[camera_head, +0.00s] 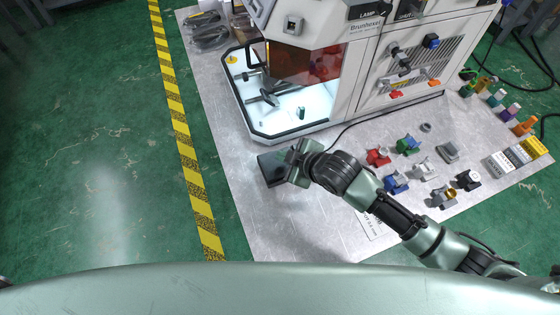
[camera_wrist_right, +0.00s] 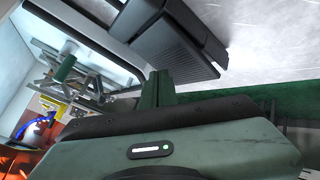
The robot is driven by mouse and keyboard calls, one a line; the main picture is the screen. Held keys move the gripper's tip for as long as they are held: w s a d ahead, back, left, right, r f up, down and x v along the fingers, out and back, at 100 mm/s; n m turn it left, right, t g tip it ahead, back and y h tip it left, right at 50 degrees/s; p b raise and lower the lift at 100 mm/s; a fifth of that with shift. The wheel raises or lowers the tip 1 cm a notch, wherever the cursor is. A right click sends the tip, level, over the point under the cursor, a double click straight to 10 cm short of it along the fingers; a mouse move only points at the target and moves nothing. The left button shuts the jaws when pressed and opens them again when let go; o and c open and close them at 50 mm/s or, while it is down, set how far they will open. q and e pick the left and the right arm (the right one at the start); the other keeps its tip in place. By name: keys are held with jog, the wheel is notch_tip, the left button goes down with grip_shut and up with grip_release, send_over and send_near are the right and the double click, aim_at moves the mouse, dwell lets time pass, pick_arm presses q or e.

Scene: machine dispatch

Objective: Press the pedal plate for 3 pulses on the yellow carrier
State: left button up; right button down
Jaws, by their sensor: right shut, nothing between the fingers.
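The black pedal plate (camera_head: 268,168) lies on the light grey mat in front of the machine. In the right wrist view its ribbed black body (camera_wrist_right: 165,42) fills the top middle. My right gripper (camera_head: 292,166) is shut and empty, at the pedal's right side; I cannot tell whether it touches the plate. Its closed fingers (camera_wrist_right: 157,90) show just below the pedal in the wrist view. A dull yellow piece (camera_head: 444,198), possibly the yellow carrier, stands among coloured pieces to the right. My left gripper is out of view.
The white machine (camera_head: 330,60) stands behind the pedal, with a lit bay holding a small green part (camera_head: 301,113). Red (camera_head: 378,157), green (camera_head: 408,145) and blue (camera_head: 396,183) pieces lie right of my gripper. Green floor with a yellow-black stripe (camera_head: 178,125) lies left.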

aim_at(285, 165)
jog(key=shift+f, duration=0.35)
jog(key=shift+s+f+b, duration=0.2)
jog(key=shift+f+b, duration=0.1)
jog(key=shift+f, duration=0.5)
dwell(0.9)
jog(key=shift+w+r+p, duration=0.15)
jog(key=shift+r+p, duration=0.95)
jog(key=shift+p, duration=0.05)
jog(key=shift+r, duration=0.1)
jog(key=r+p, duration=0.5)
jog(key=shift+w+d, duration=0.1)
jog(key=shift+d, duration=0.15)
jog(key=shift+f, duration=0.1)
dwell(0.4)
